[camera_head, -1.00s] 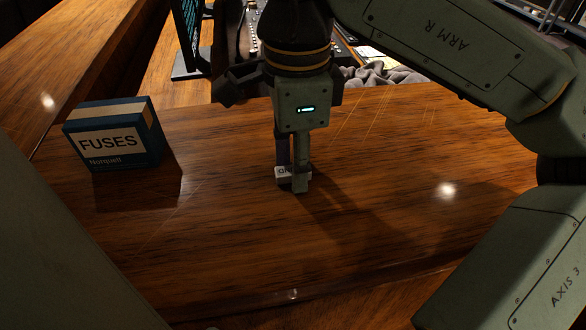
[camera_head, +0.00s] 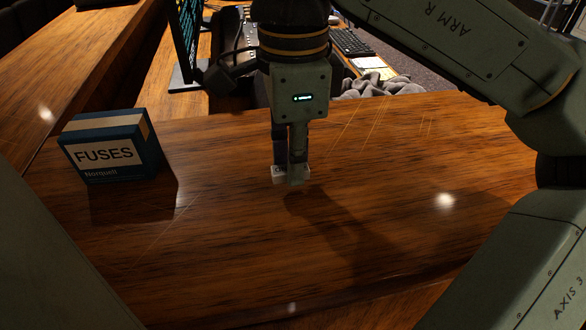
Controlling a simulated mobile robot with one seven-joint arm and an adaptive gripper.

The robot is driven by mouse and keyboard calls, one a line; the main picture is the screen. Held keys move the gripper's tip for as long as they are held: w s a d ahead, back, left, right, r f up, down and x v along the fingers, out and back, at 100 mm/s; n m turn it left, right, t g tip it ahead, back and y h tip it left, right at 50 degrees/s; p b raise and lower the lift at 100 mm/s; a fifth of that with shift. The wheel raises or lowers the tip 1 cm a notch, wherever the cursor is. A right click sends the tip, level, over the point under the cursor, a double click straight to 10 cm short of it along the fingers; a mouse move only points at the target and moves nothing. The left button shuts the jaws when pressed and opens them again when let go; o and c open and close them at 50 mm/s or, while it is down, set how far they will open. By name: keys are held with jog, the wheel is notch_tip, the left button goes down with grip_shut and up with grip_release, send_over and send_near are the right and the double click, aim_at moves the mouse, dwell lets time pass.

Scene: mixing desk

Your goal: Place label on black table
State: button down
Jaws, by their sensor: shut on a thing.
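My gripper (camera_head: 289,178) points down over the wooden desk, right of the fuse box. It is shut on a small white label (camera_head: 279,175) with dark print that is too small to read. The gripper's fingers hide much of the label. The label is close to the desk top, and its shadow lies to the lower right; I cannot tell whether it touches the wood. No black table can be made out in this view.
A dark blue box marked FUSES (camera_head: 110,147) stands on the glossy wooden desk (camera_head: 200,240) at the left. A keyboard (camera_head: 350,42), a grey cloth (camera_head: 382,87) and a dark screen (camera_head: 188,42) are behind. The desk's middle and front are clear.

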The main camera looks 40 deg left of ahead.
jog(key=s+d, duration=0.1)
jog(key=d, duration=0.3)
jog(key=s+d+r, duration=0.1)
jog(key=d, duration=0.4)
jog(key=s+d+r+b, duration=0.1)
jog(key=s+d, duration=0.1)
jog(key=d, duration=0.2)
jog(key=shift+d+r, duration=0.25)
jog(key=shift+d, duration=0.05)
jog(key=shift+s+d, duration=0.35)
jog(key=shift+d, duration=0.5)
